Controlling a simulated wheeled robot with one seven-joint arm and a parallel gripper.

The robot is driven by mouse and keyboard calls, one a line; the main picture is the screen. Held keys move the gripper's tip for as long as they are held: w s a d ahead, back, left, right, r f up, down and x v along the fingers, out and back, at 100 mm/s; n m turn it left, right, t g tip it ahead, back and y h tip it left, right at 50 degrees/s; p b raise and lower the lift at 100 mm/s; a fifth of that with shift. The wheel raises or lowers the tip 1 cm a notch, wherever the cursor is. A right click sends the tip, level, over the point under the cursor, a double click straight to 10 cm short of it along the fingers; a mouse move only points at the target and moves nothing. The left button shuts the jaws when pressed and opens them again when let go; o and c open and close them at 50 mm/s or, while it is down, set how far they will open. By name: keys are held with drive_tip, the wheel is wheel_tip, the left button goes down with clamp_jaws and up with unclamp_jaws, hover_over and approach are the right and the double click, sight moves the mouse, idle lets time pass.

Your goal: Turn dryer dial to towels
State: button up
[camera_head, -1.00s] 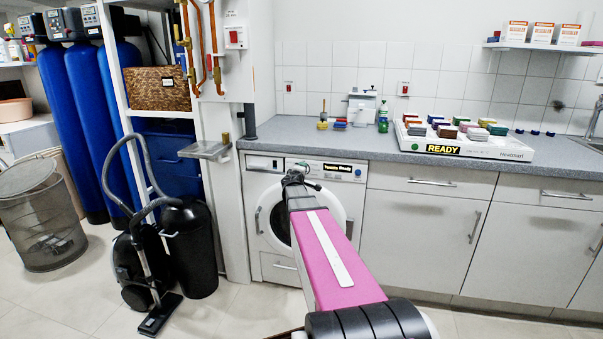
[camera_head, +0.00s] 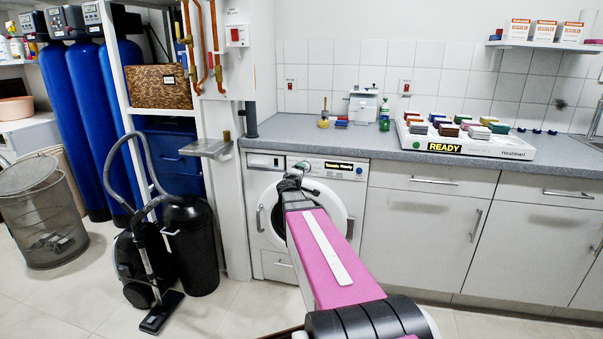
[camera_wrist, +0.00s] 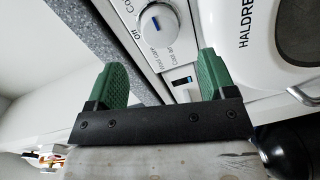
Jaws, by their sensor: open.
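The dryer (camera_head: 268,215) is a white front-loader under the counter, with a round door and a dark display (camera_head: 338,167) on its top panel. In the wrist view its white dial (camera_wrist: 160,24) carries a blue mark and sits just beyond my fingertips. Labels around it include "Off", "Wool care" and "Cool air"; no towels label is readable. My gripper (camera_wrist: 163,72) is open, its two green fingers apart with nothing between them. In the head view my gripper (camera_head: 293,178) is at the panel, and the dial is not clear there.
A grey counter (camera_head: 400,152) runs above the dryer and white cabinets (camera_head: 418,230). On it stand a tray (camera_head: 475,145) of coloured blocks marked READY and a small white device (camera_head: 362,105). A vacuum cleaner (camera_head: 145,265) and black bin (camera_head: 195,250) stand left of the dryer.

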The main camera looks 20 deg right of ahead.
drive_tip(key=v, duration=0.4)
drive_tip(key=shift+f, duration=0.1)
drive_tip(key=s+a+f+m+g+y, duration=0.2)
drive_tip(key=s+a+f+m+g, duration=0.2)
drive_tip(key=s+f+m+g, duration=0.65)
drive_tip(key=s+a+f+n+g+y, duration=0.1)
drive_tip(key=s+a+f+g+y, duration=0.2)
drive_tip(key=s+a+f+y, duration=0.4)
drive_tip(key=s+a+f, duration=0.4)
drive_tip(key=s+a, duration=0.2)
drive_tip(key=s, duration=0.1)
drive_tip(key=shift+s+a+f+g+y, duration=0.2)
drive_tip(key=shift+s+f+g+y, duration=0.1)
drive_tip(key=shift+s+f+g, duration=0.1)
drive_tip(key=shift+n, duration=0.25)
